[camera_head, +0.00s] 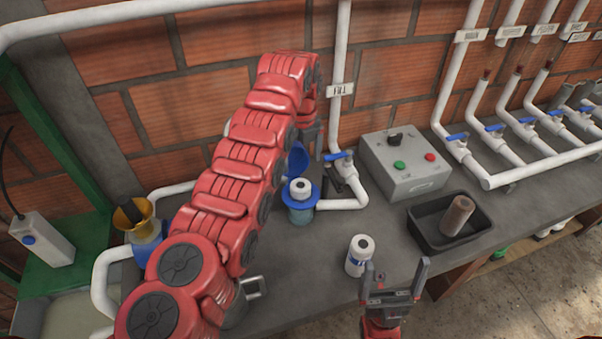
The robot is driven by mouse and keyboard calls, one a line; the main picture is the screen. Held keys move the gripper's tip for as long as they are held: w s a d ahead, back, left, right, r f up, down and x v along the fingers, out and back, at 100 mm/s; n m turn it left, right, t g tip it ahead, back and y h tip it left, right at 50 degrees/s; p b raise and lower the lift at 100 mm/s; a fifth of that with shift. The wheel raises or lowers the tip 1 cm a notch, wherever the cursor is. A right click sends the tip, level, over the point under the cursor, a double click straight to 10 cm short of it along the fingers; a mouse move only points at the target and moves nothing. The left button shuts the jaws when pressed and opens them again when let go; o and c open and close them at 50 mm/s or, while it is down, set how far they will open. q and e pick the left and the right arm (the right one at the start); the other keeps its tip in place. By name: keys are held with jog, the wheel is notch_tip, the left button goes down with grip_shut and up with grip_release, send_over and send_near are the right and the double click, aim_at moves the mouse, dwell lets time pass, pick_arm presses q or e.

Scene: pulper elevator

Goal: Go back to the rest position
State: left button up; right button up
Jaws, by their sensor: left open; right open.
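My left arm reaches up from the bottom left across the middle of the head view. Its gripper (314,145) points down near the wall, just above and left of a blue valve by the pipe labelled FILL, and is partly hidden by the arm. It is open and I see nothing held in it. My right gripper (394,278) is at the bottom centre, near the counter's front edge. Its two fingers point up and stand apart, with nothing between them.
A blue-rimmed container with a white top (300,204) stands close below my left gripper. A grey control box (405,165) and a black tray (473,239) with a brown cylinder (457,216) are to the right. White pipes with blue valves (497,128) line the back right.

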pick_arm(q)
jog(key=shift+r, duration=0.55)
